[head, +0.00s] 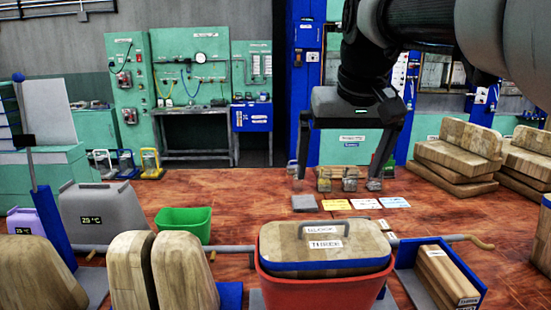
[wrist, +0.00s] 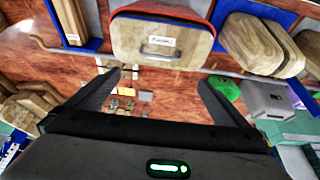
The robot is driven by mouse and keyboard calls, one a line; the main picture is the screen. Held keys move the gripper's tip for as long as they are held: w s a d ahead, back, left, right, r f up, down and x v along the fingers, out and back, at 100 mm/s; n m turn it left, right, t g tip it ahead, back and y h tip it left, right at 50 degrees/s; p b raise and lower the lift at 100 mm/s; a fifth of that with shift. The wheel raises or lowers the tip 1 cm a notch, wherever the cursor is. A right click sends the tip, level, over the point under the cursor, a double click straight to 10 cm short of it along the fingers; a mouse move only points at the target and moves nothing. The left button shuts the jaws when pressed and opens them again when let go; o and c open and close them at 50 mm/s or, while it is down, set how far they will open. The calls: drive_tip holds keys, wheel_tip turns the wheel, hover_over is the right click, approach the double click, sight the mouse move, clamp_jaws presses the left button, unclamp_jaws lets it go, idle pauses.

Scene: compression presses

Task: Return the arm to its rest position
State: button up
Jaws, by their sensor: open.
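My gripper (head: 340,170) hangs from my arm in the upper right of the head view, fingers pointing down and spread apart with nothing between them. In the wrist view my gripper (wrist: 150,92) also shows its two dark fingers wide apart and empty. In the head view the fingertips appear near several small blocks (head: 350,180) on the red-brown table (head: 240,195); I cannot tell the exact height above them.
A red bin (head: 320,290) with a wooden, handled lid block (head: 325,245) stands front centre. A green bin (head: 184,222), grey weight (head: 100,215) and wooden blocks (head: 185,270) are left. Stacked wood (head: 458,155) is right. Coloured cards (head: 364,204) lie mid-table.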

drive_tip(key=s+f+p, duration=0.2)
drive_tip(key=s+p, duration=0.3)
drive_tip(key=s, duration=0.3)
drive_tip(key=s+f+t+p, duration=0.1)
drive_tip(key=s+f+p, duration=0.2)
drive_tip(key=s, duration=0.6)
drive_tip(key=shift+s+f+p, duration=0.25)
drive_tip(key=shift+p, duration=0.8)
